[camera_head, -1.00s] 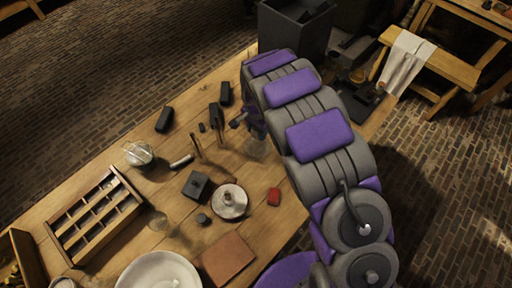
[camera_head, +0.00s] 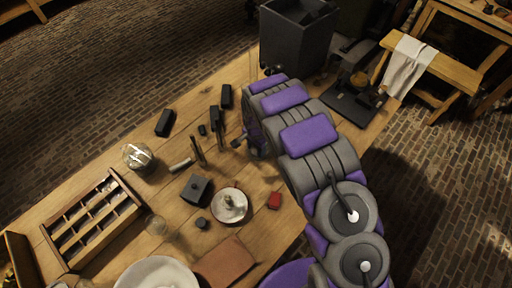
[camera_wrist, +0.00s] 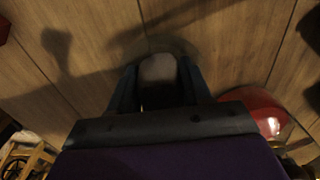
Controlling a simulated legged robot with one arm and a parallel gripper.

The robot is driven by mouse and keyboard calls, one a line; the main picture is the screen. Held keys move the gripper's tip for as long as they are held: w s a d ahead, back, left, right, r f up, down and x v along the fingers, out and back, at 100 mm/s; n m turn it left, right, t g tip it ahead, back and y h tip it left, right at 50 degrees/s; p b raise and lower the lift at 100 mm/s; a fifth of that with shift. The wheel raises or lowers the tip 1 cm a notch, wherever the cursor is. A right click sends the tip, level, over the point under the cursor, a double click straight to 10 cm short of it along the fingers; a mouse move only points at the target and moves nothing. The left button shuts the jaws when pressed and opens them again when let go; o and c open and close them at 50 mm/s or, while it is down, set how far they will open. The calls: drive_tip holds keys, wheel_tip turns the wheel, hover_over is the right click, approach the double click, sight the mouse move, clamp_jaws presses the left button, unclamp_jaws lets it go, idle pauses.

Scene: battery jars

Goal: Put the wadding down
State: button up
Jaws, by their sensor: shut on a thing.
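In the wrist view my gripper (camera_wrist: 158,88) points down at the wooden table (camera_wrist: 90,25), its two dark fingers shut on a pale, rounded piece that looks like the wadding (camera_wrist: 158,68). A faint see-through curve shows around its far side; I cannot tell whether it is a jar's rim. How far the piece is above the wood is unclear. In the head view my gripper (camera_head: 240,140) is small and mostly behind my arm, at the table's middle right, and the wadding cannot be made out there.
Upright posts (camera_head: 208,145) and dark blocks (camera_head: 226,96) stand close to the left. A dark bin (camera_head: 297,38) stands behind. Bare wood shows between them.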

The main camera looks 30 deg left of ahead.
drive_tip(key=shift+d, duration=0.1)
drive_tip(key=o, duration=0.6)
drive_tip(key=shift+o, duration=0.2)
drive_tip(key=shift+r, duration=0.55)
wheel_tip(320, 180, up, 11)
drive_tip(key=p, duration=0.1)
drive_tip(key=shift+p, duration=0.35)
